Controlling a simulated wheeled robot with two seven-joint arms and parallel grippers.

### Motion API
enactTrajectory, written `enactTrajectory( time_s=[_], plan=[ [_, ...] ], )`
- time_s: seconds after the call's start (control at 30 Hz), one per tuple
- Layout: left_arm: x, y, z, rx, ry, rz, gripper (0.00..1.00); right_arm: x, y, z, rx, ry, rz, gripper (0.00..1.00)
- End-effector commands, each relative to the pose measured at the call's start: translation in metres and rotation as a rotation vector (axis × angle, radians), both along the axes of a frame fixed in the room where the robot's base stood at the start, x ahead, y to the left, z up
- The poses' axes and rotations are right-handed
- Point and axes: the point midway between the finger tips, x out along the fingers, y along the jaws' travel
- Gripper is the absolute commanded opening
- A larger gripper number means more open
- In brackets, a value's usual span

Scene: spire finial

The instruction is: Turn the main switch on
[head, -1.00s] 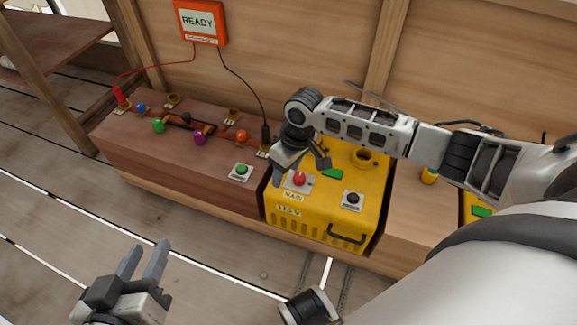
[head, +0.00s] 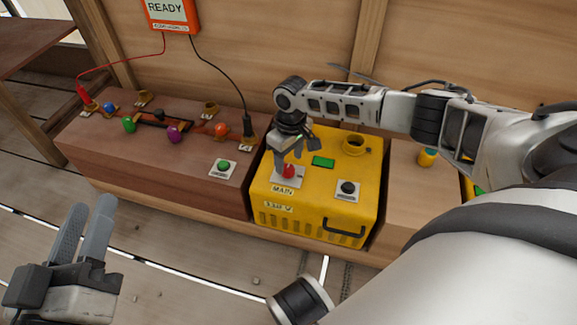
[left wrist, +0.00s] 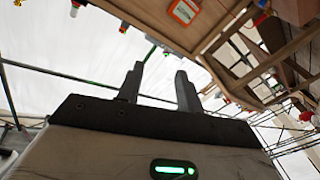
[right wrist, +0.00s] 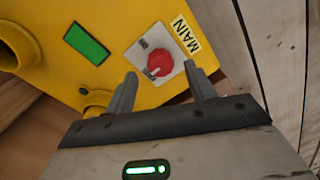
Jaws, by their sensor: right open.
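The main switch is a red knob (head: 288,171) on a light grey plate, beside a MAIN label (head: 282,189), on top of the yellow box (head: 325,205). It also shows in the right wrist view (right wrist: 160,63). My right gripper (head: 289,160) is open and points down over the switch. In the right wrist view its fingertips (right wrist: 160,74) lie on either side of the knob; I cannot tell whether they touch it. My left gripper (head: 87,203) is open and empty, at the lower left, far from the box.
A black button (head: 347,188), a green display (head: 323,161) and a round yellow socket (head: 354,144) are also on the box. A green button (head: 223,167) sits on the brown bench (head: 150,170) to the left, with several coloured knobs. A READY panel (head: 170,10) hangs on the wall.

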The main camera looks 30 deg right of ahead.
Motion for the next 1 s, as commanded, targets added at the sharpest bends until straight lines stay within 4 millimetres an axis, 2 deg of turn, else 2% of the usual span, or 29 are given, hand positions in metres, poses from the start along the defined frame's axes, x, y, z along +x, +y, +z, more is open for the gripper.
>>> enactTrajectory(
  time_s=[0.03, 0.2, 0.57, 0.73, 1.0],
  plan=[
    [0.004, 0.001, 0.003, 0.018, -0.065, 0.007, 0.36, 0.0, 0.0, -0.012, 0.0, 0.001, 0.0, 0.55],
    [0.009, 0.004, 0.022, 0.055, -0.211, 0.029, 0.36, 0.0, 0.001, -0.026, -0.001, 0.0, 0.001, 0.55],
    [0.01, 0.005, 0.03, 0.068, -0.26, 0.036, 0.36, 0.0, 0.001, -0.029, -0.001, -0.001, 0.001, 0.55],
    [0.01, 0.005, 0.03, 0.069, -0.259, 0.036, 0.36, 0.0, 0.001, -0.029, 0.0, -0.001, 0.001, 0.1],
    [0.01, 0.004, 0.031, 0.062, -0.24, 0.028, 0.36, 0.0, 0.002, -0.028, 0.001, 0.0, -0.013, 0.1]
  ],
)
